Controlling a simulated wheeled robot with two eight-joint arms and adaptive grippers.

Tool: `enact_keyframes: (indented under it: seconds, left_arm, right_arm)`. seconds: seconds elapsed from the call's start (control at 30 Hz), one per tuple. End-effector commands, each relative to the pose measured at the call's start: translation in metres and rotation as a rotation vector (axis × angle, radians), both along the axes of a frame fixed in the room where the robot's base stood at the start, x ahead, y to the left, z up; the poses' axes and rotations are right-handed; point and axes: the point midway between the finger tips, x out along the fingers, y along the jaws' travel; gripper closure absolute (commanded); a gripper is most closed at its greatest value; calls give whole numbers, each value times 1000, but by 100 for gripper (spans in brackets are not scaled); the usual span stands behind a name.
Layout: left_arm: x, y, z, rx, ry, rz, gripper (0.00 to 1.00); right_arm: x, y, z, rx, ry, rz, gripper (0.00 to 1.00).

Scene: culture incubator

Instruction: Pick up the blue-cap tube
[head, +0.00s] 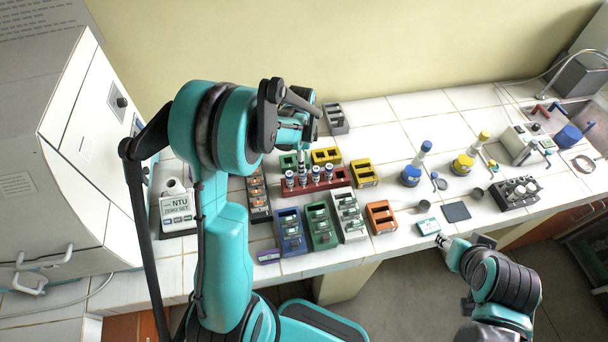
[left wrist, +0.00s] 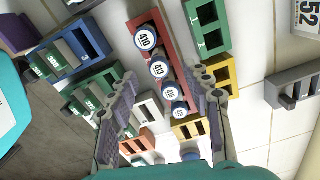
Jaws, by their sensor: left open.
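Several tubes with blue-rimmed, white numbered caps (left wrist: 159,69) stand upright in a red rack (head: 342,183). In the head view these tubes (head: 289,180) form a row below my left gripper (head: 303,150). Which one is the task's tube I cannot tell. In the left wrist view my left gripper (left wrist: 163,88) is open, with one finger on each side of the tube row and nothing visibly held. Whether it touches a tube I cannot tell. My right gripper (head: 443,241) is at the counter's front edge, away from the rack; its jaws are too small to read.
Blue (head: 291,244), green (head: 321,240), grey (head: 349,229) and orange (head: 381,229) racks stand in front of the red rack. Yellow racks (head: 364,181) are close by. An NTU device (head: 178,218) stands at left. The counter behind the yellow racks is mostly clear.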

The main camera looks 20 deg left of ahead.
Motion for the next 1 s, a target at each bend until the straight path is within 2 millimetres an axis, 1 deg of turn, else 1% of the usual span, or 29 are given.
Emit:
enact_keyframes:
  seconds: [0.03, 0.33, 0.47, 0.67, 0.7, 0.77, 0.8, 0.83, 0.87, 1.0]
  left_arm:
    - [0, -1, -8, 0, 0, 0, 50]
    - [0, -5, -50, 0, -1, 2, 50]
    - [-1, -5, -57, 1, -2, 2, 50]
    - [-1, -5, -57, 1, -2, 3, 50]
    - [-1, -5, -57, 1, -2, 3, 61]
    - [-1, -5, -57, 1, -2, 3, 77]
    - [-1, -5, -57, 1, -2, 3, 87]
    - [-1, -5, -57, 1, -2, 3, 95]
    - [-1, -5, -57, 1, -2, 3, 100]
    - [-1, -5, -56, 0, -2, 3, 100]
  right_arm:
    - [0, 0, -3, 0, 0, 0, 60]
    - [0, 0, -11, 0, 0, 0, 60]
    - [0, 0, -11, 0, 0, 0, 60]
    - [0, 0, -11, 0, 0, 0, 60]
    - [0, 0, -11, 0, 0, 0, 60]
    - [0, 0, -11, 0, 0, 0, 60]
    - [0, 0, -11, 0, 0, 0, 60]
    - [0, 0, -11, 0, 0, 0, 60]
    - [0, 0, -11, 0, 0, 0, 60]
    - [0, 0, -11, 0, 0, 0, 60]
